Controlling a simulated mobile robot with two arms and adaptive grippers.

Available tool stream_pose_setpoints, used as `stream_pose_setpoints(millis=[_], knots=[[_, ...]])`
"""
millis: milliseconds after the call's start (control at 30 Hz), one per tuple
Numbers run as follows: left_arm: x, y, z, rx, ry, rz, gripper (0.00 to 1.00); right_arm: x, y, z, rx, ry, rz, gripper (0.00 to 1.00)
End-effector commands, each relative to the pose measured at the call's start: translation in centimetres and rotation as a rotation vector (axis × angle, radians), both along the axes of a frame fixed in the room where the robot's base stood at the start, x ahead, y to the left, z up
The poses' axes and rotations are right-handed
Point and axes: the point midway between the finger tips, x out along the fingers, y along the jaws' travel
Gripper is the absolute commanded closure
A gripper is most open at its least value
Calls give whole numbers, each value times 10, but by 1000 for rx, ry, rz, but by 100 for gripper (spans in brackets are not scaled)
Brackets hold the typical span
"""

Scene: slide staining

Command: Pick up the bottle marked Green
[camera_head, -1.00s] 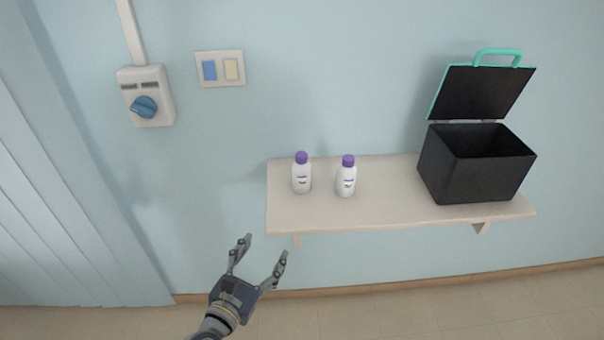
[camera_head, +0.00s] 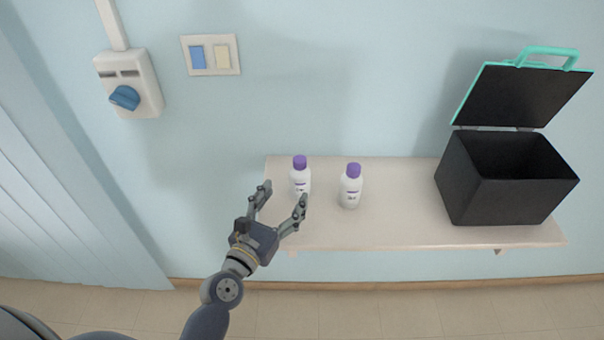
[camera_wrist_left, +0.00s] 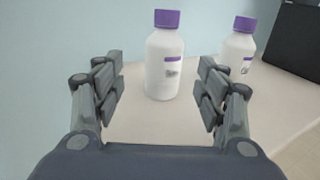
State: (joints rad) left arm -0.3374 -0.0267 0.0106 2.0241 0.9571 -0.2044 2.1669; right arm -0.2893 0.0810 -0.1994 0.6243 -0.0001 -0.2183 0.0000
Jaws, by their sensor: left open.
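Two white bottles with purple caps stand upright on the shelf: a left bottle (camera_head: 300,177) and a right bottle (camera_head: 351,187). Their label words are too small to read, so I cannot tell which is marked Green. My left gripper (camera_head: 283,194) is open and empty at the shelf's front left, just in front of the left bottle. In the left wrist view the left bottle (camera_wrist_left: 164,60) stands beyond and between the open fingers (camera_wrist_left: 162,90), apart from them. The right bottle (camera_wrist_left: 238,45) shows behind the right finger. My right gripper is not in view.
The pale shelf (camera_head: 400,228) is fixed to the blue wall. A black box (camera_head: 505,190) with its lid (camera_head: 520,95) open stands at the shelf's right. Bare shelf lies between the right bottle and the box. A blue-knobbed switch (camera_head: 125,97) and a two-button plate (camera_head: 210,55) are on the wall.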

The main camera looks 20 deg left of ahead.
Motion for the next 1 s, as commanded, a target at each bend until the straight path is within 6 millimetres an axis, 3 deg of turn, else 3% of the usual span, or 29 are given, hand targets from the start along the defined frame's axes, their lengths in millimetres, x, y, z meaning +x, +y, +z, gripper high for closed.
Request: stream_pose_setpoints(millis=[100, 233, 367, 600, 767, 1000], knots=[[17, -3, 2, -1, -1, 0, 34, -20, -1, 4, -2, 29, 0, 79], [26, -4, 1, -1, 0, 0, 34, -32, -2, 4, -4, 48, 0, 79], [33, -6, 2, 1, 0, -1, 34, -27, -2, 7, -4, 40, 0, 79], [64, -15, 5, 0, -1, -1, 34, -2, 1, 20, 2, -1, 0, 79], [77, -17, 3, 1, 1, -1, 34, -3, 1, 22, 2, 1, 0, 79], [79, -17, 2, 0, 1, 0, 34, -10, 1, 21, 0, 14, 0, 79]])
